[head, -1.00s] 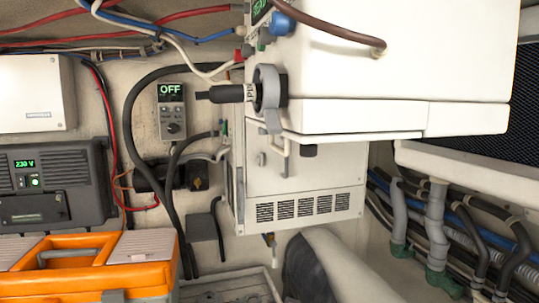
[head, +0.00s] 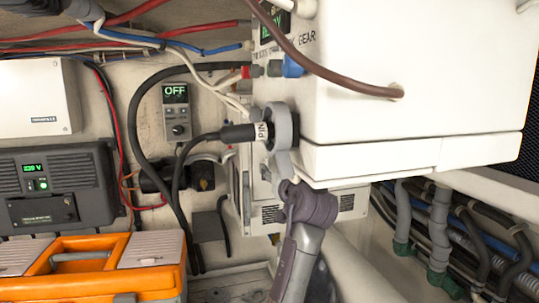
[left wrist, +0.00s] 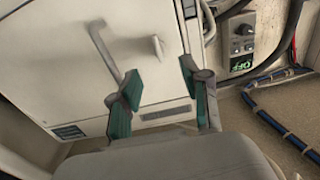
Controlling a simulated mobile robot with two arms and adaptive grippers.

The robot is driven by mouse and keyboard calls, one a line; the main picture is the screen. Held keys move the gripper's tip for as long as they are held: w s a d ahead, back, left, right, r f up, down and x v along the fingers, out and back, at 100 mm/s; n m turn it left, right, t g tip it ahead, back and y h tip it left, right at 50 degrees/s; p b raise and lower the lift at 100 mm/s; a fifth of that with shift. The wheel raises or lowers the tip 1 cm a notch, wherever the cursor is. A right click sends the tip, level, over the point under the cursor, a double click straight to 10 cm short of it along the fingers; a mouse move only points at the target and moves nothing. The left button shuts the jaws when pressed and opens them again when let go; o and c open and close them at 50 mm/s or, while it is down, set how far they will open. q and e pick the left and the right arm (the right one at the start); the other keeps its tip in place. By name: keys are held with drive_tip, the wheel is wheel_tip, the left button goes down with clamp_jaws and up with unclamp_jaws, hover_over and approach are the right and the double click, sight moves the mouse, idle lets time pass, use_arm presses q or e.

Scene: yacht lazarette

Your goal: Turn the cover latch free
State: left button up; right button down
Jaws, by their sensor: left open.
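In the left wrist view a small round knob-like piece (left wrist: 158,46), which may be the cover latch, stands out from a pale cabinet panel (left wrist: 145,75). A thin bar handle (left wrist: 104,50) is to its left. My left gripper (left wrist: 158,82) is open, its teal-padded fingers spread in front of the panel with nothing between them. My right gripper is not visible.
A control box reading OFF (head: 176,112) is on the wall. An orange toolbox (head: 110,270) stands at the lower left. Hoses (head: 440,225) run at the right.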

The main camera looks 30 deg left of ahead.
sight(268, 162)
use_arm(q)
drive_tip(key=p+x, duration=0.2)
drive_tip(key=x, duration=0.2)
drive_tip(key=shift+w+a+r, duration=0.15)
drive_tip(key=shift+a, duration=0.05)
drive_tip(key=shift+w+a+f, duration=0.2)
drive_tip(key=shift+w+a, duration=0.25)
drive_tip(key=shift+a, duration=0.05)
clamp_jaws()
